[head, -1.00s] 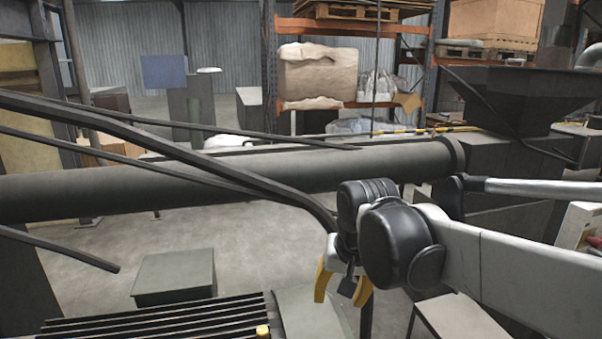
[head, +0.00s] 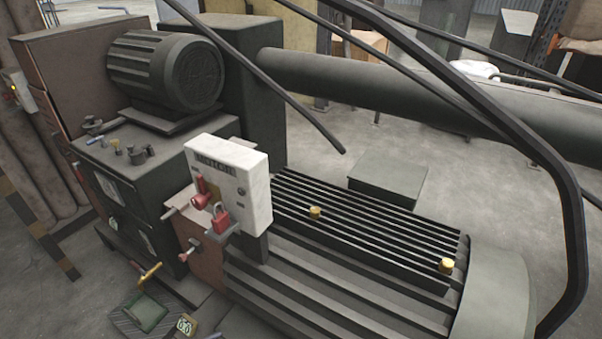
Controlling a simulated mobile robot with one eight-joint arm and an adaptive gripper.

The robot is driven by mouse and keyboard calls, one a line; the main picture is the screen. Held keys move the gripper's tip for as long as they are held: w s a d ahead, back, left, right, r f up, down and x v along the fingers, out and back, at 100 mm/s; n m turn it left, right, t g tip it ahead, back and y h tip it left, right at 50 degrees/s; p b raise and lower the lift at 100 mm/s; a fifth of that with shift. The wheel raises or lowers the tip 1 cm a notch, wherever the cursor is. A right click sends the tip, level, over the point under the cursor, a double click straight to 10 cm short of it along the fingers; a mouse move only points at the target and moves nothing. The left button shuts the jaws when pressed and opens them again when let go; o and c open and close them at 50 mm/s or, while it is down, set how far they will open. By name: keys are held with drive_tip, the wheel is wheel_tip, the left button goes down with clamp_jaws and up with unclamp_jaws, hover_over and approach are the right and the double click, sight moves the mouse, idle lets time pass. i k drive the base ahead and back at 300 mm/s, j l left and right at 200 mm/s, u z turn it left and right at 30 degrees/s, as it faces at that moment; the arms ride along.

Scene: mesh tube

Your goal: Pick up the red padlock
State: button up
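The red padlock (head: 221,218) is small, with a metal shackle. In the head view it is at the lower front of a white control box (head: 243,190) marked with lettering, left of the middle. A red handle-like part (head: 200,190) sits just to its left on the same box. I cannot tell whether the padlock hangs on the box or rests on a small ledge. My gripper is out of the picture now.
A ribbed dark machine bed (head: 370,235) with two brass knobs extends right of the box. A motor (head: 167,70) stands behind on the left. A curved black bar (head: 500,120) crosses the right side. Open floor (head: 300,145) shows behind the bed.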

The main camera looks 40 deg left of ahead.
sight(221, 221)
drive_tip(key=u, duration=2.3)
drive_tip(key=i+j+z, duration=0.1)
drive_tip(key=j+z, duration=0.6)
drive_tip(key=z, duration=0.2)
drive_tip(key=j+z, duration=0.75)
drive_tip(key=z, duration=0.15)
